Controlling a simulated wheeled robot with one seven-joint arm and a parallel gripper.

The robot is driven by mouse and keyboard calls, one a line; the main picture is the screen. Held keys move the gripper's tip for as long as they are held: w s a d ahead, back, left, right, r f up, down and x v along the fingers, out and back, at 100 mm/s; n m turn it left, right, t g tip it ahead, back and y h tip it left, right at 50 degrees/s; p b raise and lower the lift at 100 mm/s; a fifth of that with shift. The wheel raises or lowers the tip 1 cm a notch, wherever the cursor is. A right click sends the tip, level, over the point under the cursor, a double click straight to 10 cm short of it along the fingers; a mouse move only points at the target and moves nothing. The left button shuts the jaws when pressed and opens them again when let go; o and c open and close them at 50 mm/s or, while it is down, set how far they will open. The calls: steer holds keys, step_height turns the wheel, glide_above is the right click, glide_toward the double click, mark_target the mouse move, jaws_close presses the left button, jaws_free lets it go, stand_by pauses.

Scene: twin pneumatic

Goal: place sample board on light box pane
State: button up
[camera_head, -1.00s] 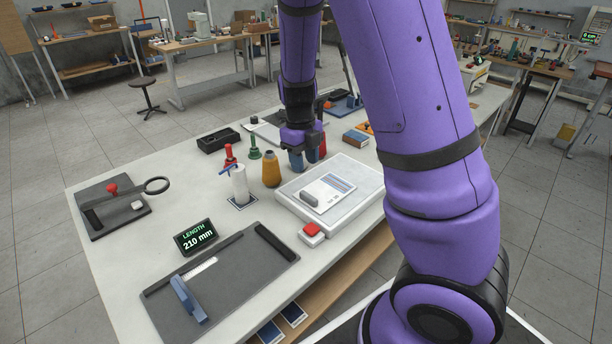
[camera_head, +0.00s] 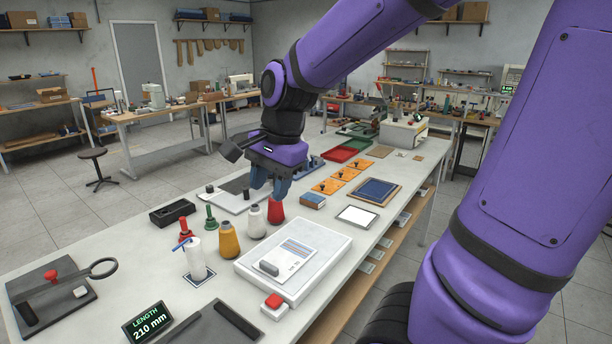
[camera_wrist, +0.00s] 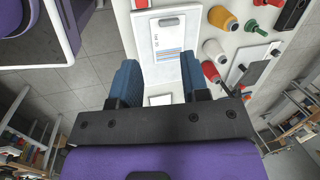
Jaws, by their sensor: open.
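The sample board (camera_head: 290,253), a pale card with blue stripes and a grey block (camera_head: 268,267) on it, lies flat on the white light box (camera_head: 322,278). It sits within the light box's top face, turned somewhat against its edges. My gripper (camera_head: 270,184) is above the table behind the light box, near the red cone, with blue fingers apart and nothing visible between them. In the wrist view my gripper (camera_wrist: 160,85) is open, and the board (camera_wrist: 168,36) on the light box (camera_wrist: 143,40) shows ahead of it, clear of the fingers.
A red button (camera_head: 274,302) stands at the light box's front left. White (camera_head: 256,223), red (camera_head: 276,211) and yellow (camera_head: 228,241) cones stand behind and left. A dark-framed white panel (camera_head: 357,217) and a blue tray (camera_head: 375,191) lie to the right.

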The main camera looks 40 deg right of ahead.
steer(key=s+a+r+n+t, duration=0.1)
steer(key=s+r+n, duration=0.2)
steer(key=s+n, duration=0.3)
steer(key=s+a+r+n+t+h, duration=0.1)
steer(key=s+r+n+t, duration=0.1)
steer(key=s+n, duration=0.4)
steer(key=shift+r+n+h, duration=0.3)
steer(key=shift+r+n, duration=0.25)
steer(key=shift+n, duration=0.65)
